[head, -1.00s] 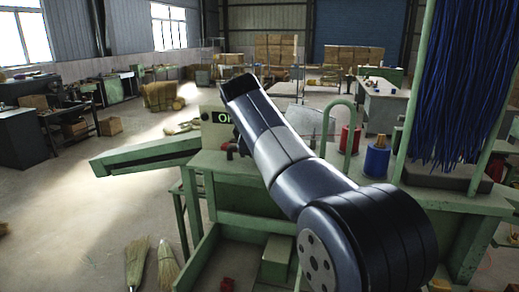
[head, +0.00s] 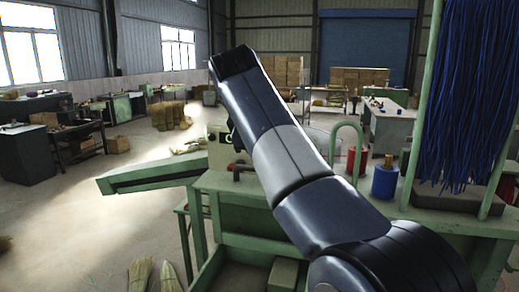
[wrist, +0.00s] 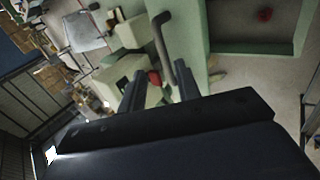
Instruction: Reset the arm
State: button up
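My arm (head: 280,155) reaches up and to the left over the green machine in the head view. My gripper's fingers are mostly hidden behind the arm there. In the wrist view my gripper (wrist: 160,82) shows two dark fingers with a clear gap between them and nothing held. Past the fingers lie the green machine bench (wrist: 228,72) and a bent dark handle (wrist: 163,38), apart from the gripper as far as I can tell.
The green machine (head: 150,178) has a long arm reaching left. A red spool (head: 357,163), a blue spool (head: 385,179) and hanging blue bristles (head: 470,95) stand to the right. Straw brooms (head: 140,273) are on the floor at lower left. Open floor lies left.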

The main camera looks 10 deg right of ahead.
jog(key=shift+f, duration=0.1)
jog(key=x, duration=1)
jog(key=shift+w+d+f+p, duration=0.1)
jog(key=shift+w+f+p, duration=0.05)
jog(key=shift+w+p, duration=0.15)
jog(key=shift+s+f, duration=0.2)
jog(key=shift+s, duration=0.25)
